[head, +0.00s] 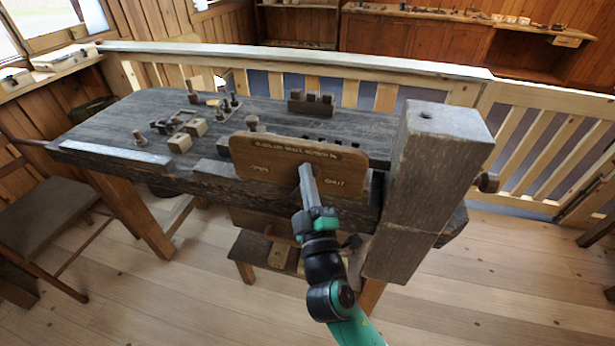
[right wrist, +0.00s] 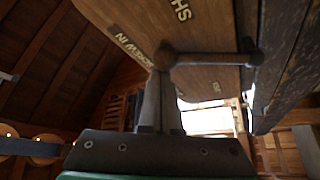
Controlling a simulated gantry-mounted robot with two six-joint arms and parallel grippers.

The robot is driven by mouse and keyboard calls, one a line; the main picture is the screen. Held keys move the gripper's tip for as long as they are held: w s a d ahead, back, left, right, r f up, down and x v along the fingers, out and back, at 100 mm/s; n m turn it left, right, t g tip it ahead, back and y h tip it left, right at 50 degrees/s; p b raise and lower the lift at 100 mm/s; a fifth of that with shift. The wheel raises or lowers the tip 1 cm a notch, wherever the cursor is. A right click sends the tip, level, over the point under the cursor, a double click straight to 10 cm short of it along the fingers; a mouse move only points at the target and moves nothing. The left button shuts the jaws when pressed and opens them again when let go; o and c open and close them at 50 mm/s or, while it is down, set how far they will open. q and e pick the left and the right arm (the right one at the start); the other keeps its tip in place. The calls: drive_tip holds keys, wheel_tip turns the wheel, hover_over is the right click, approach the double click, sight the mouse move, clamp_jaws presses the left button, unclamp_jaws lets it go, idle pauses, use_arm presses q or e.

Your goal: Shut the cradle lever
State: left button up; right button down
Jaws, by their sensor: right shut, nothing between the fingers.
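The cradle's upright wooden board (head: 285,152) stands at the bench's front edge, with "OPEN" at its left and "SHUT" at its right. My right gripper (head: 304,170) is in front of it, between the two words, shut and empty. In the right wrist view the board (right wrist: 125,18) fills the top. The dark lever (right wrist: 208,59) runs across it there, with a knob at its left end by my right fingertips (right wrist: 158,78). I cannot tell whether they touch. In the head view I cannot make out the lever. My left gripper is out of view.
The dark workbench (head: 110,115) holds small wooden blocks (head: 180,143), pegs and a rack (head: 311,103) behind the board. A thick square post (head: 430,170) rises just right of the board, close to my right arm.

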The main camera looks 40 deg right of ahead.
drive_tip(key=shift+s+d+f, duration=0.15)
drive_tip(key=shift+s, duration=0.05)
idle(0.4)
wheel_tip(320, 180, up, 4)
drive_tip(key=w+a+p, duration=0.2)
drive_tip(key=f+v, duration=0.1)
drive_tip(key=v, duration=0.9)
drive_tip(key=shift+w+a+f, duration=0.2)
drive_tip(key=shift+f, duration=0.25)
